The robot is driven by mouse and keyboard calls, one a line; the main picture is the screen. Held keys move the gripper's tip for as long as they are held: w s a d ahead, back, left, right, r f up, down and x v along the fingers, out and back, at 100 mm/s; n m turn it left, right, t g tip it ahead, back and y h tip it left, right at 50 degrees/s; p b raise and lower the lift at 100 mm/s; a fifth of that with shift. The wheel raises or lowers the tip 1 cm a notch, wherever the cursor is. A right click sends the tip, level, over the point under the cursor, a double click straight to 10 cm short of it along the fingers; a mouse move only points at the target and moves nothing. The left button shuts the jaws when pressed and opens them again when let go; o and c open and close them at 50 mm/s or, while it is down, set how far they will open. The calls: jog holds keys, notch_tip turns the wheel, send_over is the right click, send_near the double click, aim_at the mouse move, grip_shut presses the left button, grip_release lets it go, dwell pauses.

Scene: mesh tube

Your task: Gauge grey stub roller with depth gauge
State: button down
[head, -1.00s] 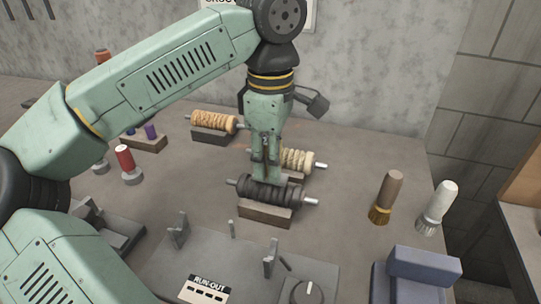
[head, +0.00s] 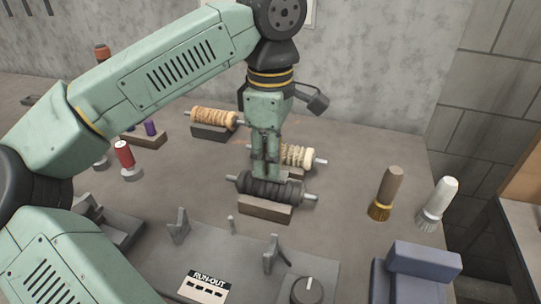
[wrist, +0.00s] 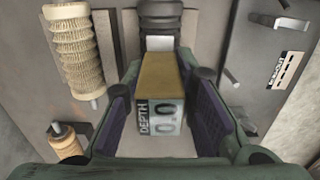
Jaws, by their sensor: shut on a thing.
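The grey stub roller (head: 285,191) is dark grey and ridged, with pale shaft ends, and lies on a brown cradle block in the head view. Its ridged end (wrist: 159,12) shows at the top of the wrist view. My gripper (head: 265,172) points down at the roller's middle. In the wrist view it is shut on the depth gauge (wrist: 162,78), a tan-topped block whose display reads 0.0. In the head view my fingers hide the gauge. I cannot tell whether the gauge touches the roller.
A cream roller (head: 298,156) lies just behind, and an orange roller (head: 213,118) is farther back left. A run-out stand (head: 215,262) is in front. Brown (head: 388,192) and white (head: 438,201) brushes stand to the right, near a blue-grey block (head: 420,270).

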jog(key=shift+f+b, duration=0.4)
jog(key=shift+f, duration=0.05)
dwell(1.1)
jog(key=shift+r, duration=0.1)
dwell(0.3)
jog(key=shift+r+p, duration=2.75)
jog(key=shift+r, duration=0.8)
jog(key=shift+f, duration=0.1)
